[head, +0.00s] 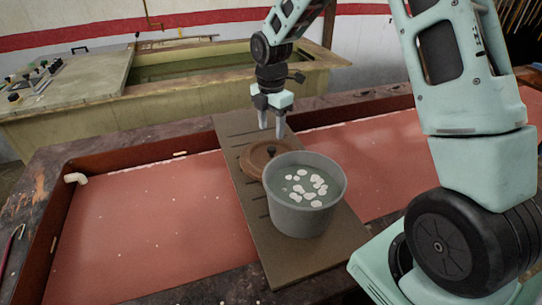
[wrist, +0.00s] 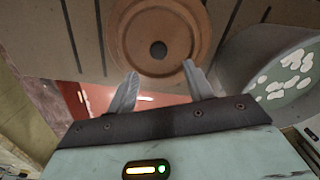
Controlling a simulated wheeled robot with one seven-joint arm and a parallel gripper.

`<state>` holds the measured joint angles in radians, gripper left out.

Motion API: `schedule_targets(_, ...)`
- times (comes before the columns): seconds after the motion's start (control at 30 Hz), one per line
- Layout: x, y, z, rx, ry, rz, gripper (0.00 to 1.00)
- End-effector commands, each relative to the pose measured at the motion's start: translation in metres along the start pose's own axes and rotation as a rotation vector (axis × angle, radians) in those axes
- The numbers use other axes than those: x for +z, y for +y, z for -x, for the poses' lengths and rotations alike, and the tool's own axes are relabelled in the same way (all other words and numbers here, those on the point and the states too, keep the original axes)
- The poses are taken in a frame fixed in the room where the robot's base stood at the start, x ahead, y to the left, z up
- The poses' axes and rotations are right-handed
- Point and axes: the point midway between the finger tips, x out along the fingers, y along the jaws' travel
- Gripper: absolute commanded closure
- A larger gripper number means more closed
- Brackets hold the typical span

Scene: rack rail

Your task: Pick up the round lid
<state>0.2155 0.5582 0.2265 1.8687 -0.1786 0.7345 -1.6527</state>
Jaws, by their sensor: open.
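The round lid (head: 256,160) is brown with ridged rings, and lies on a dark slotted board behind the grey pot. Its near right part is hidden by the pot in the head view. In the wrist view the lid (wrist: 187,28) shows at the top centre with a dark round knob (wrist: 158,49) in its middle. My gripper (head: 272,133) points down over the far edge of the lid, in the head view. In the wrist view my gripper (wrist: 157,76) is open and empty, its two fingers apart, with the knob beyond the tips.
A grey pot (head: 305,217) with white pieces in greenish liquid stands close beside the lid; it also shows at the right of the wrist view (wrist: 240,65). The slotted board (head: 287,262) spans a red-floored basin (head: 150,230). A second trough (head: 190,112) stands behind.

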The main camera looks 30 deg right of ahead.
Motion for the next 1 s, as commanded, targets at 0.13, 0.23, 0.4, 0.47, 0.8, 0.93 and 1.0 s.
schedule_targets(0.13, -0.001, 0.000, -0.018, -0.002, 0.001, 0.002, 0.48)
schedule_targets(0.23, 0.000, 0.000, -0.023, -0.001, 0.000, 0.001, 0.48)
schedule_targets(0.4, 0.001, 0.001, -0.038, -0.004, 0.001, 0.002, 0.48)
schedule_targets(0.47, 0.002, 0.001, -0.047, -0.004, 0.001, 0.001, 0.48)
schedule_targets(0.8, 0.003, 0.002, -0.076, 0.000, -0.001, 0.000, 0.48)
schedule_targets(0.93, 0.003, 0.002, -0.076, 0.000, -0.001, 0.000, 0.48)
schedule_targets(1.0, 0.003, 0.002, -0.076, 0.000, 0.000, 0.000, 0.65)
